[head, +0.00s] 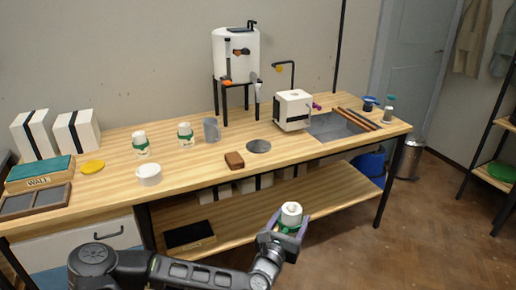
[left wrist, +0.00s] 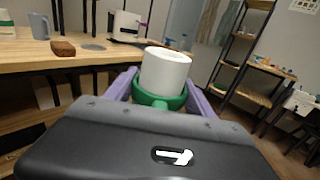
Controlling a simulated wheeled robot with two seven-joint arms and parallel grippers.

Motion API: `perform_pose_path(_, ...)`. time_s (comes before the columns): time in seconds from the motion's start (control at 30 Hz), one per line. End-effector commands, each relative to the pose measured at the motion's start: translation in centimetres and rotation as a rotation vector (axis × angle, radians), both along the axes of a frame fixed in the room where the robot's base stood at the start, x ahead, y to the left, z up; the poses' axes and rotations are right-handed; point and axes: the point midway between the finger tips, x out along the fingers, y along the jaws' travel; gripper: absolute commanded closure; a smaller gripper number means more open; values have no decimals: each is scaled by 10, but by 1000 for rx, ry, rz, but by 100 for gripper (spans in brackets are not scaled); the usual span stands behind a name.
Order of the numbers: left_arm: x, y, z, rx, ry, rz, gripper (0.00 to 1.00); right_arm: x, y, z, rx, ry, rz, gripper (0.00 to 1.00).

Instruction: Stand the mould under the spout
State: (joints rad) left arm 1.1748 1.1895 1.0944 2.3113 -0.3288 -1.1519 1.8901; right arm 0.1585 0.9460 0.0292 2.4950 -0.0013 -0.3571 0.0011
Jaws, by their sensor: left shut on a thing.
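My left gripper (head: 289,222) is shut on a white cylinder with a green band (head: 291,209), apparently the mould. It is held upright in front of the bench, above the lower shelf. In the left wrist view the purple fingers of my left gripper (left wrist: 163,92) flank the green part, and the white top of the mould (left wrist: 166,70) stands above them. A grey disc (head: 258,146) lies on the bench in front of the stand. My right gripper is not seen.
Two similar white and green pieces (head: 140,146) (head: 185,135) stand on the bench (head: 200,165) beside a grey cup (head: 211,130). A brown block (head: 234,160) lies left of the disc.

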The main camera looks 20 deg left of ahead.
Motion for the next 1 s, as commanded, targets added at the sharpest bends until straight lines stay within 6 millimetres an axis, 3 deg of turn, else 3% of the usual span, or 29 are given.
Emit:
perform_pose_path(0.17, 34, 25, -45, 8, -6, 42, 86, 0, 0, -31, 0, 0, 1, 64)
perform_pose_path(0.27, 66, 57, -70, 11, -10, 97, 86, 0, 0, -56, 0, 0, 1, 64)
perform_pose_path(0.33, 91, 85, -77, 13, -15, 150, 86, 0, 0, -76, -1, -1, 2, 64)
perform_pose_path(0.4, 115, 115, -70, 13, -20, 210, 86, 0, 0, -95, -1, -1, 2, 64)
perform_pose_path(0.5, 142, 152, -43, 9, -23, 288, 86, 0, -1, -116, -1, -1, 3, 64)
perform_pose_path(0.63, 158, 183, -5, 4, -17, 352, 86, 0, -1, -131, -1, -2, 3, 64)
perform_pose_path(0.8, 164, 197, 19, 1, -7, 382, 86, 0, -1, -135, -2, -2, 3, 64)
perform_pose_path(1.0, 164, 198, 21, 0, -3, 383, 86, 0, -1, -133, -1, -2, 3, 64)
